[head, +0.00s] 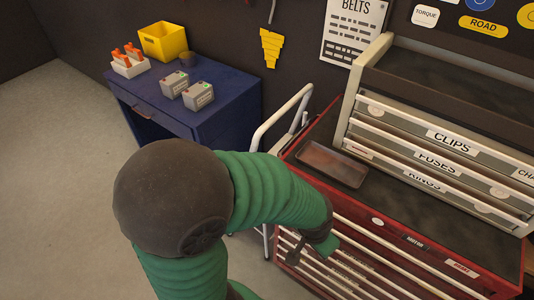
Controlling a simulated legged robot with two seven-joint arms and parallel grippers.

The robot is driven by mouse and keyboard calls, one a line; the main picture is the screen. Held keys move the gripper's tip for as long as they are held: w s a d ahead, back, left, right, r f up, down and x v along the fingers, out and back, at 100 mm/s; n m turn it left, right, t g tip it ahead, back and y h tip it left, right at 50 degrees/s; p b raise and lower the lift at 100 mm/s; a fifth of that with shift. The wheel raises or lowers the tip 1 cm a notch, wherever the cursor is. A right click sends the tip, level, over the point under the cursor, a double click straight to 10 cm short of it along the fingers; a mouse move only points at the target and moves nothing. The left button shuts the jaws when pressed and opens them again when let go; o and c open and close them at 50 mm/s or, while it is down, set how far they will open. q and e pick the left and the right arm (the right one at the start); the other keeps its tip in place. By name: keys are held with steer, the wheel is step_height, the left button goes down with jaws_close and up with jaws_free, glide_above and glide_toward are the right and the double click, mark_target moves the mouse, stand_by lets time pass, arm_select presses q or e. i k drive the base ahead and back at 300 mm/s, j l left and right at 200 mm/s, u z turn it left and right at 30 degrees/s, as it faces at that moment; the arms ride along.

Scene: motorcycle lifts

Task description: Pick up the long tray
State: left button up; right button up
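The long tray (332,165) is a shallow, brown-grey rectangular tray. It lies on the dark top of the red tool cabinet (400,237), near its left end and in front of the drawer chest. My green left arm comes in from the bottom left, bends at a dark round joint and reaches right to the cabinet's front. The dark end of my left gripper (297,250) shows small, below and in front of the tray and apart from it. Its fingers are too unclear to tell open from shut. My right gripper is not in view.
A drawer chest (440,150) labelled CLIPS, FUSES and RINGS stands behind the tray. A pale metal frame (283,117) rises left of the cabinet. A blue cabinet (220,110) holds a yellow bin (163,42) and two grey batteries. Open floor lies at left.

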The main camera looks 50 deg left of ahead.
mark_target(349, 174)
steer(key=j+u, duration=0.2)
steer(key=u, duration=0.8)
